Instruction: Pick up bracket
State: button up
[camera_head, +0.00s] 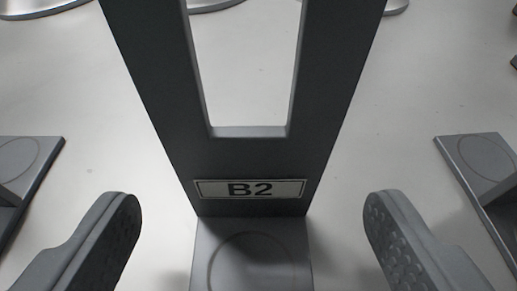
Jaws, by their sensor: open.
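A dark grey bracket (253,171) stands upright in the middle of the view, with a long rectangular opening and a label reading "B2". It rises from a grey foot plate (206,255) with a round ring mark, cut off by the lower edge. My gripper (252,215) is open, one finger on each side of the bracket. Clear gaps separate both fingers from it. Nothing is held. The bracket's top is out of view.
A grey metal piece (30,165) lies at the left edge and a similar grey plate (478,160) at the right. Round silver rims (40,10) show along the top edge. The pale surface (420,85) between them is clear.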

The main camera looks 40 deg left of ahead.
aim_at(251, 190)
jog(key=shift+x, duration=1.3)
jog(key=c, duration=1.4)
